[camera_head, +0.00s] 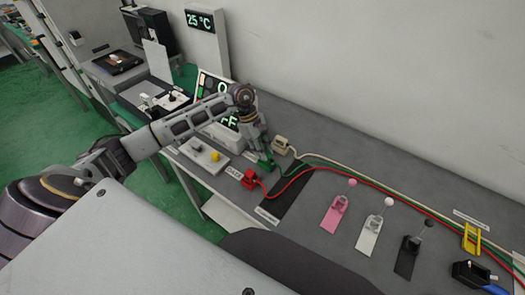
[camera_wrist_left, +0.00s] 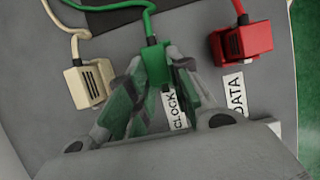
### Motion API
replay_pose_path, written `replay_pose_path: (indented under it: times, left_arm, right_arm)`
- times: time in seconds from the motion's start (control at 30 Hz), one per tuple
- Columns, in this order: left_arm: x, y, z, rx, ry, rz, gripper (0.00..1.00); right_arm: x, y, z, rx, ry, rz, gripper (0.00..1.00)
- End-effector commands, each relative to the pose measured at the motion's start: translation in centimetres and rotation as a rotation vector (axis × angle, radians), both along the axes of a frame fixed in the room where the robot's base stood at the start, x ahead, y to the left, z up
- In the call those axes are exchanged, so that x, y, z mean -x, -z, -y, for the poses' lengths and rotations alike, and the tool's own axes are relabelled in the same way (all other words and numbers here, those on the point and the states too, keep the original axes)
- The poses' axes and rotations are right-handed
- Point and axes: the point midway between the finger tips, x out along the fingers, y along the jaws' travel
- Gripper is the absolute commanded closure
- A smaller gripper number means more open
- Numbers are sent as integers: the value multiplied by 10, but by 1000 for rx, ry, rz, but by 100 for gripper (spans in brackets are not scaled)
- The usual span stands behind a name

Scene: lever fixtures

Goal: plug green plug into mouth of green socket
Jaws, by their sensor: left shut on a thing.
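The green plug (camera_wrist_left: 154,62) is a small green block with a green cable running up from it in the wrist view. It also shows in the head view (camera_head: 266,165), under my left gripper (camera_head: 261,154). The left gripper's fingers (camera_wrist_left: 154,72) are shut on the plug, low over the grey table. More green shows between and beside the fingers, close to the CLOCK label (camera_wrist_left: 175,110). I cannot tell which of it is the green socket, or whether plug and socket touch. The fingers hide much of that area. My right gripper is not in view.
A red connector (camera_wrist_left: 243,41) with a red cable sits by the DATA label (camera_wrist_left: 234,95). A beige connector (camera_wrist_left: 88,84) sits on the other side. Pink (camera_head: 334,212), white (camera_head: 370,235) and black (camera_head: 408,255) lever fixtures stand right. A display (camera_head: 216,88) is behind the arm.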

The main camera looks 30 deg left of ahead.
Motion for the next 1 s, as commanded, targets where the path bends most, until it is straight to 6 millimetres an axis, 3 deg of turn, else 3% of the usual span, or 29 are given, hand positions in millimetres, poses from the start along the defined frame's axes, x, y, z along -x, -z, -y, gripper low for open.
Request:
replay_pose_path:
  times: [0.07,0.1,0.27,0.73,1.0]
  left_arm:
    - [0,2,0,-1,0,-1,100]
    - [0,2,0,-1,-1,-1,76]
    - [0,2,0,-1,0,-1,55]
    - [0,-2,-2,-1,0,0,54]
    - [-2,-24,-11,-2,-2,2,54]
  right_arm:
    - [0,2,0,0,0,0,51]
    - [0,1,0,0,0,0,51]
    - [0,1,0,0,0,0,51]
    - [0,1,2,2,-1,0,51]
    - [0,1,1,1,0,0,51]
